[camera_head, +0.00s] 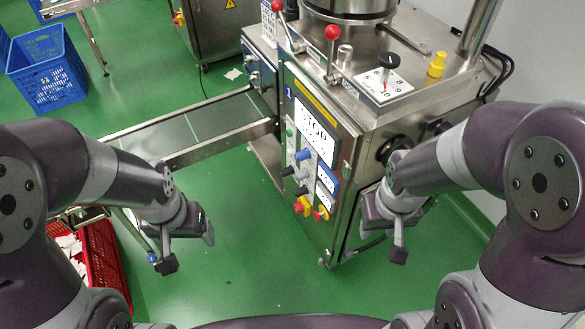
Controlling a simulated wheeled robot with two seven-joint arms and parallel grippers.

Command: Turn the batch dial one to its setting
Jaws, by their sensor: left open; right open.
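The packing machine (330,110) with a blue "1" label stands right of centre. On its steel top is a dial with a black knob (389,62) over a white number plate (372,88). A red mark shows near the "10"; the knob hides part of the plate, and I cannot tell its exact setting. My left gripper (189,249) is open and empty over the green floor, left of the machine and well away from the dial. My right gripper (408,238) is open and empty in front of the machine's right side, nearer to me than the dial and apart from it.
The front panel has a display (316,133) and several knobs. A conveyor (200,128) extends left. A red crate (102,262) and blue crate (47,66) stand at left.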

